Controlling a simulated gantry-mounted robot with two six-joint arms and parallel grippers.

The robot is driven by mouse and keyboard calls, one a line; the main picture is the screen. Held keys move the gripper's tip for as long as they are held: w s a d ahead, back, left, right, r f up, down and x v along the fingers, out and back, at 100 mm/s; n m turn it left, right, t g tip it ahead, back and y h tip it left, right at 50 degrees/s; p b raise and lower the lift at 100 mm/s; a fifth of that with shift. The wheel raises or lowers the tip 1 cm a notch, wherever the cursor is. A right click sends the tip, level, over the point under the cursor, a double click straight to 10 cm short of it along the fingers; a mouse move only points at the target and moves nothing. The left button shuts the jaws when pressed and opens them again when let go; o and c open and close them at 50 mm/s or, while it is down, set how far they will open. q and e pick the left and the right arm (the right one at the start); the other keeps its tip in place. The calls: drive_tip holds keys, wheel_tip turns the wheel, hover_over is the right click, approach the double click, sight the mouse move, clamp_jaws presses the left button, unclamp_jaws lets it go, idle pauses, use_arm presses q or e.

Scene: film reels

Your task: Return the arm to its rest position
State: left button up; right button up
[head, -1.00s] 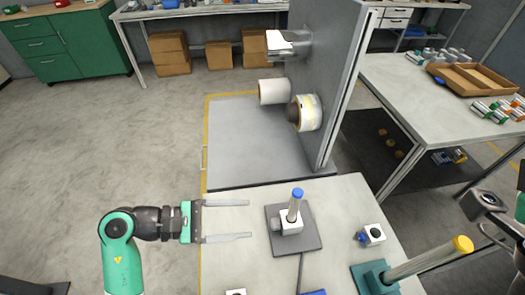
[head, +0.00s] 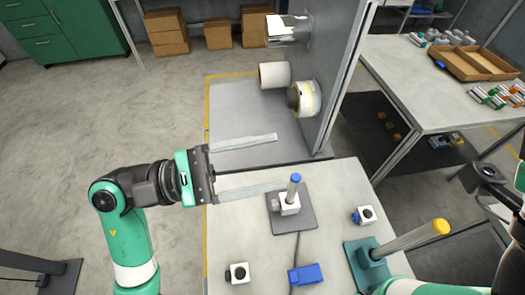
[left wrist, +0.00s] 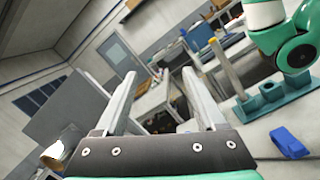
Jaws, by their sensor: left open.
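My left gripper (head: 278,161) reaches in from the left in the head view. In the left wrist view my left gripper (left wrist: 160,88) also shows spread, empty fingers. My right arm shows only in part at the right and bottom right of the head view; no right fingers can be made out.
Beyond the table, a grey upright panel (head: 338,75) carries a white roll (head: 274,75) and a tan-white reel (head: 306,98). A blue-topped post (head: 294,187) and a yellow-tipped rod (head: 405,240) stand on the table. Open floor lies left.

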use_arm(q)
drive_tip(key=shift+s+d+r+h, duration=0.1)
drive_tip(key=shift+s+r+h, duration=0.05)
drive_tip(key=shift+r, duration=0.25)
drive_tip(key=shift+s+r+h, duration=0.1)
drive_tip(key=shift+r+h, duration=0.05)
drive_tip(key=shift+r, duration=0.25)
